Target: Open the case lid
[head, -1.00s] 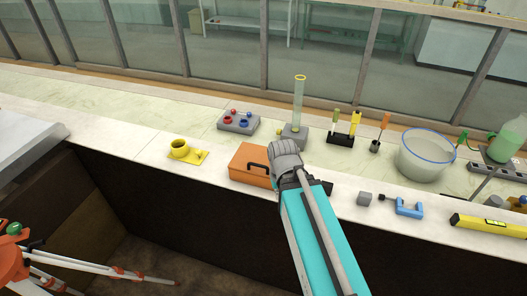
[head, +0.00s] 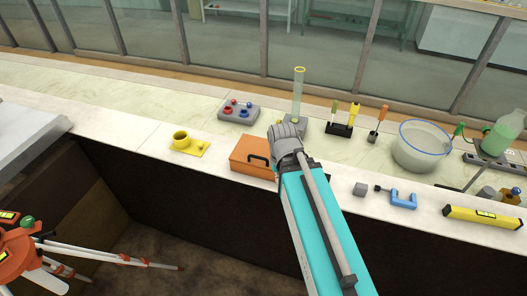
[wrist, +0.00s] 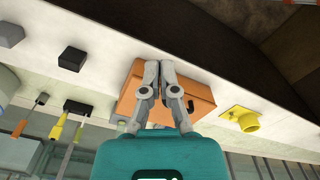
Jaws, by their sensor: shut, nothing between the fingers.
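The orange case (head: 247,156) lies on the pale counter near its front edge, and its lid looks shut. A dark handle (head: 259,160) shows on it. My arm hides the case's right part in the head view. In the wrist view the case (wrist: 201,92) lies behind my gripper (wrist: 158,66). The two grey fingers are together and empty, with their tips in front of the case's edge. I cannot tell whether they touch it. The head view hides the fingers behind my wrist.
A yellow base with a ring (head: 187,145) stands left of the case. Behind are a grey block with red and blue knobs (head: 239,111) and a tall cylinder (head: 298,95). To the right are a grey cube (head: 360,189), a blue clamp (head: 403,198) and a bucket (head: 420,150).

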